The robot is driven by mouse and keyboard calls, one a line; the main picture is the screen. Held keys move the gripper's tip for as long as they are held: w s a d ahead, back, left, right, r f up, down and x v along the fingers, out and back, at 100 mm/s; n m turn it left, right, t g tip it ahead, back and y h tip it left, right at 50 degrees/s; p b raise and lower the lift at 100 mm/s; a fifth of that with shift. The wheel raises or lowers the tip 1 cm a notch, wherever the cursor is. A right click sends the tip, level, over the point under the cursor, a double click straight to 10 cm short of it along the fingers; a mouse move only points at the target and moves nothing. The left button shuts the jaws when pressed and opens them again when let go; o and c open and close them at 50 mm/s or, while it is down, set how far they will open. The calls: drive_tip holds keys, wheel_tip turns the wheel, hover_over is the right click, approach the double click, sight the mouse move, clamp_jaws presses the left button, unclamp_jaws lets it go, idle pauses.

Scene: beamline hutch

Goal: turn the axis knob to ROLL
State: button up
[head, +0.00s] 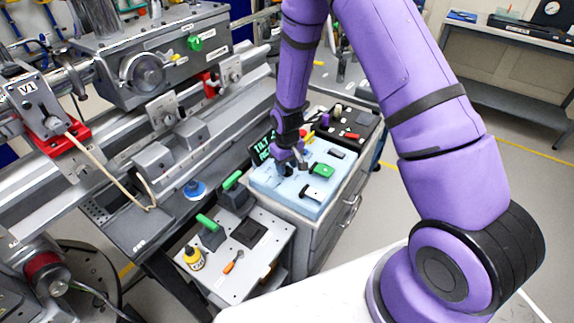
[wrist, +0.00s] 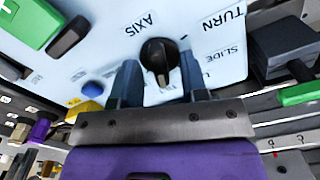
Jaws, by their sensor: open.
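The axis knob (wrist: 158,57) is a round black knob with a raised grip bar, on a pale blue panel (wrist: 215,62) beside the printed word AXIS. My gripper (wrist: 158,63) is open, with one dark finger on each side of the knob in the wrist view; I cannot tell whether they touch it. The bar points roughly toward my gripper's palm. TURN and SLIDE are printed to the right; another label is mostly hidden by a finger. In the head view my gripper (head: 290,160) is over the panel (head: 262,180) and hides the knob. A dark display (head: 262,147) with green letters, partly hidden, shows TILT.
A blue button (wrist: 92,89) lies left of the left finger. Beamline rails run along the left.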

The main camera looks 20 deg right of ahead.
clamp_jaws()
drive_tip(key=shift+m, duration=0.4)
drive_tip(key=m, duration=0.3)
drive_tip(key=shift+m, duration=2)
